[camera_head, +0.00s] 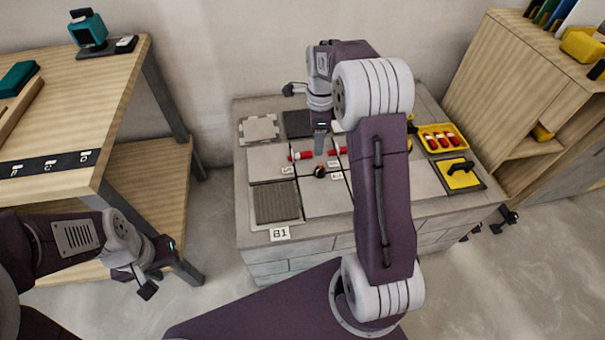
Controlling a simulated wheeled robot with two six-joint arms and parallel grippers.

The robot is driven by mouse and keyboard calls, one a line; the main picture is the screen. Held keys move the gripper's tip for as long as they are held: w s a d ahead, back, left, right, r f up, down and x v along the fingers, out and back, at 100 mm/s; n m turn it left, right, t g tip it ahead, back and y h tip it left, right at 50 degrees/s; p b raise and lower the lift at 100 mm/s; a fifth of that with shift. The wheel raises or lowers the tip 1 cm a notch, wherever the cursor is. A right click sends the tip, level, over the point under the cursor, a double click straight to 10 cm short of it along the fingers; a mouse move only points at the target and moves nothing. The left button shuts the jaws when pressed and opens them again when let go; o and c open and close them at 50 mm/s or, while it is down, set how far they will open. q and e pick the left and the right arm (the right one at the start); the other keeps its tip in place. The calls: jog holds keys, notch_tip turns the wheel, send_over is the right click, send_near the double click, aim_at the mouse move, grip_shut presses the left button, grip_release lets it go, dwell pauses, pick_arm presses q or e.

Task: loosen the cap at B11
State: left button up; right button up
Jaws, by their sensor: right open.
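Grey tiles (325,200) lie on the block-built bench, with dark joints between them. Red-and-white pieces lie along the joints: one on the left (300,156) and one on the right (339,150), partly behind my arm. A small black round piece with an orange mark (320,171) sits on the joint between them. Small white labels are beside these; I cannot read which is B11. My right gripper (320,145) points down over the tiles, open, between the red pieces and behind the black piece in the picture. My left gripper (160,255) is off the bench, at lower left; its jaws are unclear.
A yellow tray (455,128) of red pieces and a yellow float with a black handle (461,173) are at the bench's right. A dark ribbed mat (277,203) and a B1 card (280,233) are at its left. Wooden shelving (80,75) stands left.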

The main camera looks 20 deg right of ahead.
aim_at(321, 165)
jog(key=f, duration=0.2)
jog(key=f+b, duration=0.1)
jog(key=shift+s+d, duration=0.6)
pick_arm(q)
jog(key=shift+s+d+f, duration=0.1)
jog(key=shift+s+f, duration=0.05)
jog(key=shift+f, duration=0.45)
jog(key=shift+s+d+f, duration=0.1)
jog(key=shift+f, duration=0.45)
pick_arm(e)
jog(key=shift+w+a, duration=0.1)
jog(key=shift+w, duration=0.05)
notch_tip(321, 165, down, 9)
jog(key=b, duration=0.6)
pick_arm(q)
notch_tip(321, 165, down, 6)
jog(key=shift+r, duration=0.1)
pick_arm(e)
jog(key=shift+r, duration=0.1)
grip_shut()
